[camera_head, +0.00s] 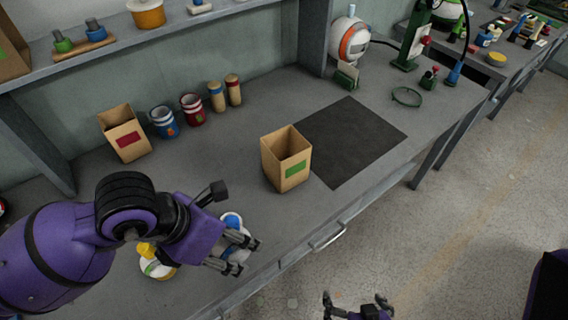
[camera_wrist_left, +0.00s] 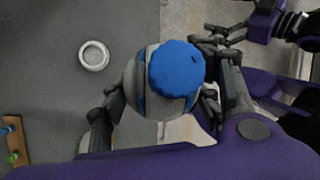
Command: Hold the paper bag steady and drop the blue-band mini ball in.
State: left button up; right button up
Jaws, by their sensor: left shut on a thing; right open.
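A white ball with a blue band and blue cap (camera_wrist_left: 176,70) sits between the fingers of my left gripper (camera_head: 243,257), which is shut on it. In the head view the ball (camera_head: 232,221) is partly hidden by the gripper, over the near left part of the bench. An open brown paper bag with a green label (camera_head: 287,158) stands upright mid-bench, to the right of and beyond my left gripper. Another paper bag with a red label (camera_head: 123,133) leans slightly at the back left. My right gripper (camera_head: 357,303) is open and empty at the bottom edge, clear of the bench.
A white ball with a yellow cap (camera_head: 157,262) is beside my left gripper. Blue and red jars (camera_head: 178,116) and two wooden shakers (camera_head: 225,93) stand at the back. A dark mat (camera_head: 350,140) lies right of the green-label bag. The bench between gripper and bag looks clear.

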jog(key=shift+w+r, duration=0.25)
jog(key=shift+r, duration=0.05)
jog(key=shift+s+f, duration=0.1)
jog(key=shift+f, duration=0.05)
